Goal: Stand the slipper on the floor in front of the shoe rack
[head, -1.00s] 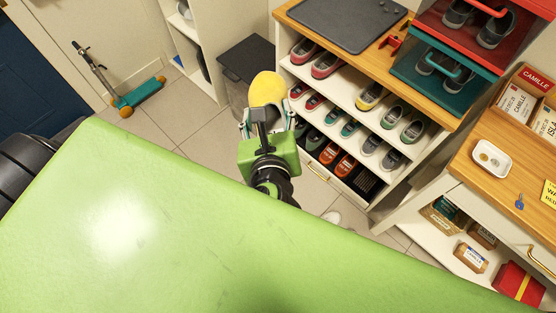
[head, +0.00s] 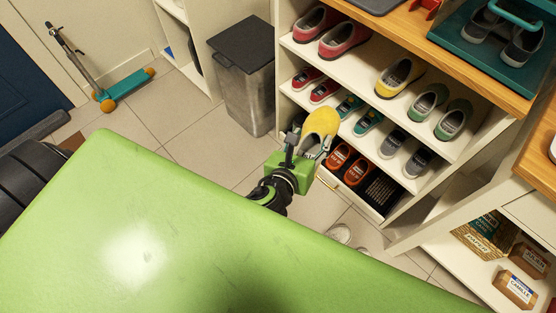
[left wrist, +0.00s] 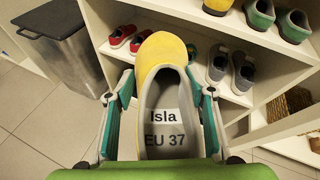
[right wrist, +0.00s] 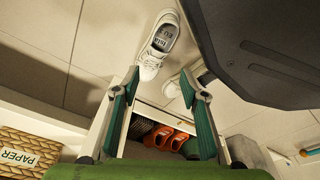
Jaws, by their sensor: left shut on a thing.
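My left gripper (head: 304,153) is shut on the yellow slipper (head: 321,124) and holds it off the floor, in front of the lower part of the white shoe rack (head: 352,72). In the left wrist view the slipper (left wrist: 166,50) points its yellow toe away from me, toward the rack. Its grey insole reads "Isla EU 37", and the fingers (left wrist: 160,88) grip its two sides. My right gripper (right wrist: 162,98) shows only in the right wrist view, open and empty.
A pair of white sneakers (right wrist: 158,50) stands on the floor near the rack. A grey bin (head: 246,85) stands left of the rack, a scooter (head: 122,88) farther left. The green surface (head: 180,220) fills the foreground. Tiled floor (head: 215,150) is clear between it and the bin.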

